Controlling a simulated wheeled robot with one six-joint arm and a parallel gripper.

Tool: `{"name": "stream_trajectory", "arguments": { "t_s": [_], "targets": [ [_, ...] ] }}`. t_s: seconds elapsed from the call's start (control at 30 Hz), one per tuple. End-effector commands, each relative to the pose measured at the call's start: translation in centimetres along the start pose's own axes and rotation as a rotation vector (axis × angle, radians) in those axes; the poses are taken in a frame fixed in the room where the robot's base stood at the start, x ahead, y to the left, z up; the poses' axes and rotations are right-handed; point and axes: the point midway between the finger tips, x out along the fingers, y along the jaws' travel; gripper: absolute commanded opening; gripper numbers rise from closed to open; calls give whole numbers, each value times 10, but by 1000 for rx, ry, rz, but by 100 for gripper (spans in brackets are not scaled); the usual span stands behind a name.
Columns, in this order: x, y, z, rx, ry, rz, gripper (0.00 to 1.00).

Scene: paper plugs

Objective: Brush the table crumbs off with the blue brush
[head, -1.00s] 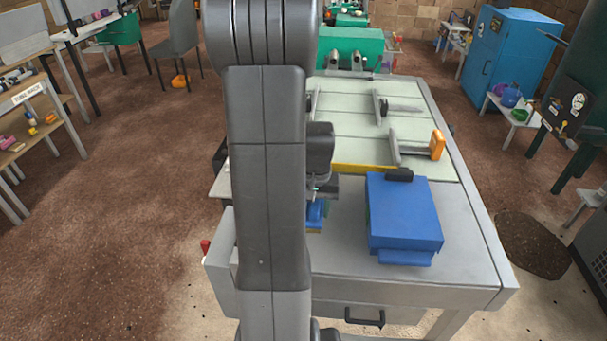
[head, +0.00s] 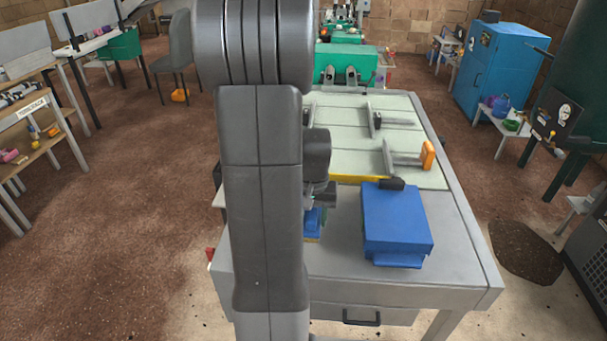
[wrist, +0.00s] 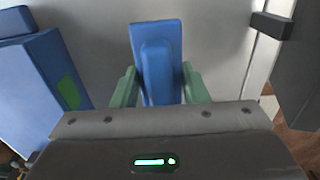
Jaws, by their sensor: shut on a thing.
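The blue brush (wrist: 157,60) is between the green fingers of my gripper (wrist: 159,88) in the wrist view, and the gripper is shut on it. In the head view the brush (head: 313,222) shows as a small blue piece with a yellowish lower edge, low over the grey table (head: 460,265). My arm hides part of it and most of my gripper (head: 322,200). I cannot tell whether the brush touches the table top. No crumbs can be made out on the visible part of the table.
A blue box (head: 396,222) stands on the table right of the brush, and its side shows at the left in the wrist view (wrist: 40,85). Behind it is a pale green panel (head: 345,145) with clamps and a yellow front edge. A drawer handle (head: 362,319) is at the table's front.

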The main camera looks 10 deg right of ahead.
Motion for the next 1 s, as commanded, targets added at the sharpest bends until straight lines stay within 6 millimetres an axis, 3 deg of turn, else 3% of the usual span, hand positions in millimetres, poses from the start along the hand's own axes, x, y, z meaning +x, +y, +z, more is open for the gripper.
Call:
{"name": "stream_trajectory", "arguments": {
  "t_s": [0.37, 1.0],
  "targets": [
    [-34, -1, -2, -2, 1, 0, 19],
    [-34, -1, -3, -2, 1, 0, 19]
  ]
}}
